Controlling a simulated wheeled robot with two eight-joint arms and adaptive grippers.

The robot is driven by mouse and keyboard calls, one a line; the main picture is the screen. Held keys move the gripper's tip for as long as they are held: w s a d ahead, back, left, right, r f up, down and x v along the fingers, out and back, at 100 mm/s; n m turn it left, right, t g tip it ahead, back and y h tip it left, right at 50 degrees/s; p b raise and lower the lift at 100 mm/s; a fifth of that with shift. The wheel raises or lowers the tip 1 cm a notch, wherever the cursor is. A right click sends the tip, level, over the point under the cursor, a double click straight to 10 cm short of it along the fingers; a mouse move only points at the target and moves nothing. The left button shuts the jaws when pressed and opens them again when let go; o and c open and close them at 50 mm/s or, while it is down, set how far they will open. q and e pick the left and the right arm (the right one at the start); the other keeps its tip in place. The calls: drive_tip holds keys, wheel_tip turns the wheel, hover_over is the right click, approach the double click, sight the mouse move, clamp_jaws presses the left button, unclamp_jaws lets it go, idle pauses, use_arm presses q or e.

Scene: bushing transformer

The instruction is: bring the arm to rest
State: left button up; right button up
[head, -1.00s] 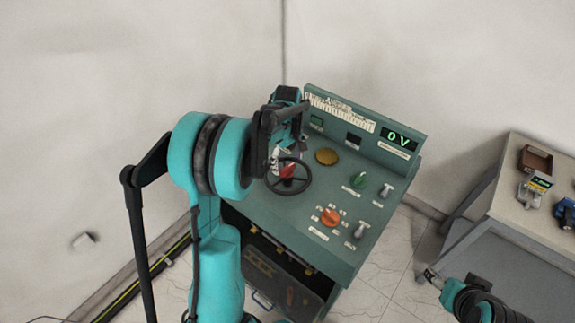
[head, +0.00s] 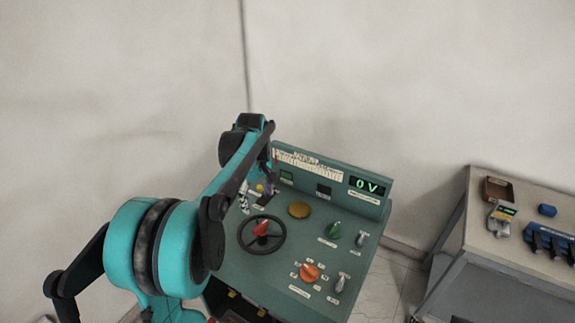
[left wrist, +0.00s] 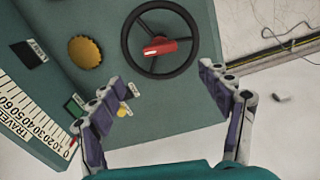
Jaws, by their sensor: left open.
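My left arm comes in from the lower left of the head view and reaches over the left side of a green control console (head: 325,232). My left gripper (head: 257,192) is partly hidden behind its own arm links there. In the left wrist view the two fingers of my left gripper (left wrist: 163,78) are spread wide with nothing between them. They are apart from the black handwheel with a red knob (left wrist: 160,47), which is at the top of that view. The handwheel (head: 262,234) also shows in the head view, in front of the gripper.
A table (head: 500,247) with small devices stands at the right. A wall is behind; floor shows between console and table.

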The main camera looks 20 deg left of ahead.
use_arm(q)
drive_tip(key=s+d+f+m+t+b, duration=0.3)
drive_tip(key=s+d+f+m+b, duration=0.1)
drive_tip(key=s+d+m, duration=0.3)
drive_tip(key=s+d+f+m+t+b, duration=0.4)
drive_tip(key=s+d+f+m+b, duration=0.1)
drive_tip(key=s, duration=0.7)
drive_tip(key=d+f+m, duration=0.1)
drive_tip(key=d+m, duration=0.1)
drive_tip(key=d, duration=0.1)
drive_tip(key=shift+s+d+f+m+b, duration=0.2)
drive_tip(key=shift+s+d+m+b, duration=0.05)
drive_tip(key=shift+d+m+b, duration=0.1)
